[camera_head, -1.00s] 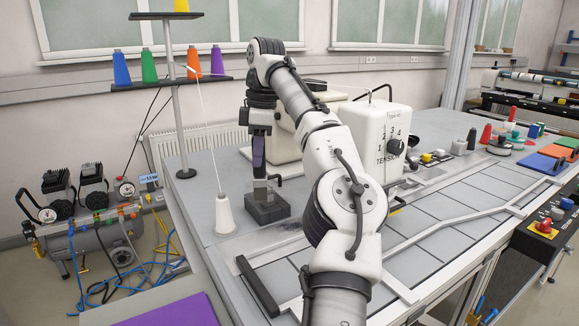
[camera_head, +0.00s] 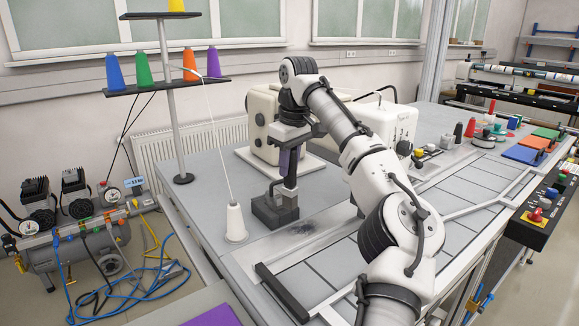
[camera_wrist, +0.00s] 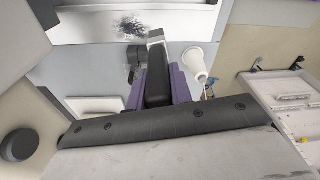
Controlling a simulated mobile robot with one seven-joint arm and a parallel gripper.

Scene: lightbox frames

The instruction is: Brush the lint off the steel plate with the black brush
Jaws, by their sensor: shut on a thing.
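My gripper (camera_head: 288,165), with purple fingers, points down and is shut on the black brush (camera_wrist: 157,78). In the head view the brush's dark lower part overlaps the right end of a dark grey block-like holder (camera_head: 266,214); I cannot tell whether it touches it. The holder also shows left of the brush in the wrist view (camera_wrist: 135,56). The steel plate (camera_head: 325,224) lies flat on the table, right of the holder. The lint (camera_head: 297,229) is a dark speckled patch on it, also at the top of the wrist view (camera_wrist: 132,25).
A white thread cone (camera_head: 235,222) stands close left of the holder, its thread rising to a spool stand (camera_head: 172,100). A black bar (camera_head: 282,292) lies on the near table edge. The table between cone and stand is bare.

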